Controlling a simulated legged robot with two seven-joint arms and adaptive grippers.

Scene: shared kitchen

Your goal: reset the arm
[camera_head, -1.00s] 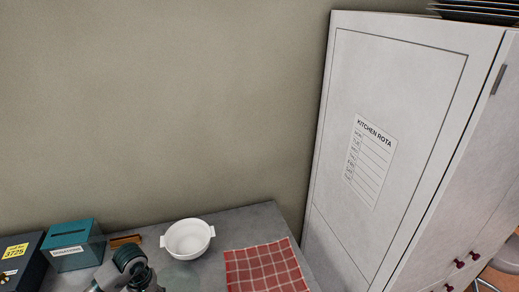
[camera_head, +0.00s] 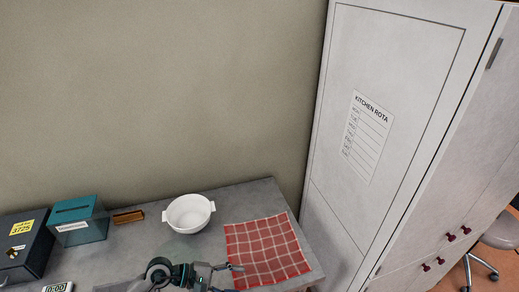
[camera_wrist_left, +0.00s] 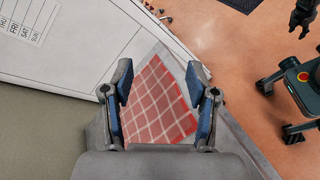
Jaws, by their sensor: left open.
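My left gripper (camera_head: 226,279) comes in from the bottom of the head view, low over the front of the grey counter and beside the red checked cloth. In the left wrist view the left gripper (camera_wrist_left: 164,85) is open, its blue-padded fingers apart with nothing between them. The red checked cloth (camera_head: 265,250) lies flat on the counter; it shows beyond the fingers in the left wrist view (camera_wrist_left: 158,105). My right gripper is not in the head view.
A white two-handled bowl (camera_head: 188,213) stands on the counter (camera_head: 130,250) behind the arm. A teal box (camera_head: 80,220), a dark box (camera_head: 22,245) and a small brown block (camera_head: 128,217) stand to the left. A white cabinet (camera_head: 390,130) rises at the right.

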